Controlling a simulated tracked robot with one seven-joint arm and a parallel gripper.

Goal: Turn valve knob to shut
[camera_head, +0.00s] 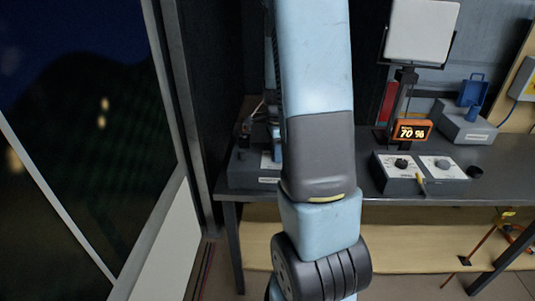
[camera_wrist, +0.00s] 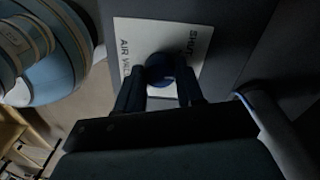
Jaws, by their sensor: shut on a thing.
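The valve knob (camera_wrist: 160,70) is a round dark blue knob in the wrist view. It sits on a white label plate (camera_wrist: 138,34) marked "AIR" and "SHUT", with part of the lettering hidden. My gripper (camera_wrist: 163,84) is shut on the knob, with one dark finger on each side of it. The knob's pointer, and so its exact setting, cannot be made out. In the head view my arm runs down the middle and hides the knob and gripper.
A grey workbench (camera_head: 345,178) runs along the wall. On it stand a control box (camera_head: 402,187) with a dial, an orange display (camera_head: 411,131) reading 70 %, a lamp panel (camera_head: 421,31) and a blue-topped box (camera_head: 464,131). A large dark window (camera_head: 75,120) is at left.

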